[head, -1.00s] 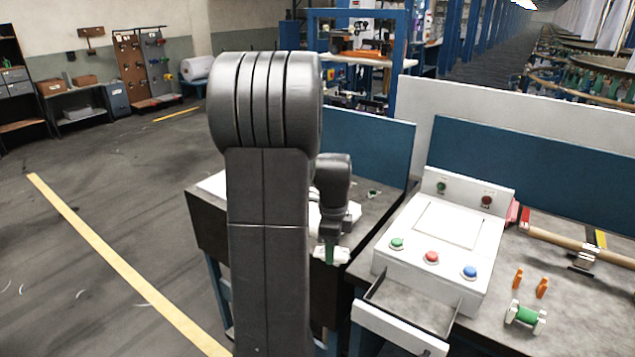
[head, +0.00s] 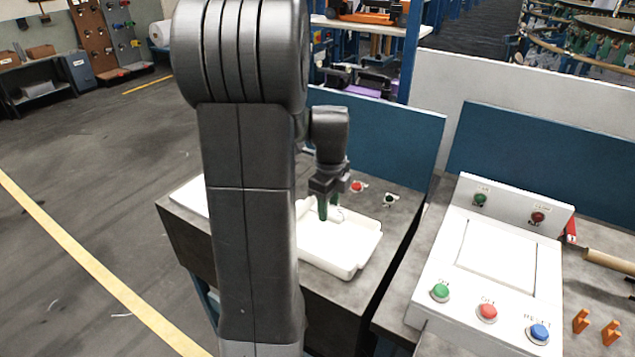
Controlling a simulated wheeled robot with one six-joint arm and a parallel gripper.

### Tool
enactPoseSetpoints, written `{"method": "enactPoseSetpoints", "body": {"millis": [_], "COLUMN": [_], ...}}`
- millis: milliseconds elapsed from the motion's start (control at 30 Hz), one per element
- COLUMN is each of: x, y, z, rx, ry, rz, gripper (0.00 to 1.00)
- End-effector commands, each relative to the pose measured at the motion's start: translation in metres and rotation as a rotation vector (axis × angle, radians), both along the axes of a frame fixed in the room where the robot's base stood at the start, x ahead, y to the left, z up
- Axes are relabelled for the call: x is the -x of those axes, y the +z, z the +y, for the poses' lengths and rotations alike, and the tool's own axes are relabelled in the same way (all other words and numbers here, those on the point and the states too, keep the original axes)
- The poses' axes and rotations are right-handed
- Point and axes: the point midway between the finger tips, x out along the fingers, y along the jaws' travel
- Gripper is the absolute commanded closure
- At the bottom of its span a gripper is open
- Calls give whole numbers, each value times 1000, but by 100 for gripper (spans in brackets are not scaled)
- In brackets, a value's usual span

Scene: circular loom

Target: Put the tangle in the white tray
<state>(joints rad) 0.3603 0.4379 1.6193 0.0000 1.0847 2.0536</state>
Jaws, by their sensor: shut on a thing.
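The white tray (head: 335,250) is a shallow open box on the grey table behind my arm, its left part hidden by my arm. My gripper (head: 330,212) points down over the back part of the tray, with green fingertips. It is shut on the tangle, a small whitish clump that hardly stands out against the white tray. I cannot tell whether the tangle touches the tray floor.
A small red item (head: 357,187) and a dark green item (head: 389,200) lie behind the tray, before a blue panel (head: 385,140). A white control box (head: 490,265) with coloured buttons stands right.

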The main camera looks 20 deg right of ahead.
Motion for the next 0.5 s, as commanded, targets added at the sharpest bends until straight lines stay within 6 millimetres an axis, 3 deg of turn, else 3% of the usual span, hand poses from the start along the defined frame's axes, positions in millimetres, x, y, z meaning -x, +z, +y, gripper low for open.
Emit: {"method": "enactPoseSetpoints", "body": {"millis": [267,500], "x": [0,0], "y": [-9,-32], "z": [0,0], "rx": [0,0], "ry": [0,1], "rz": [0,0], "gripper": [88,88]}}
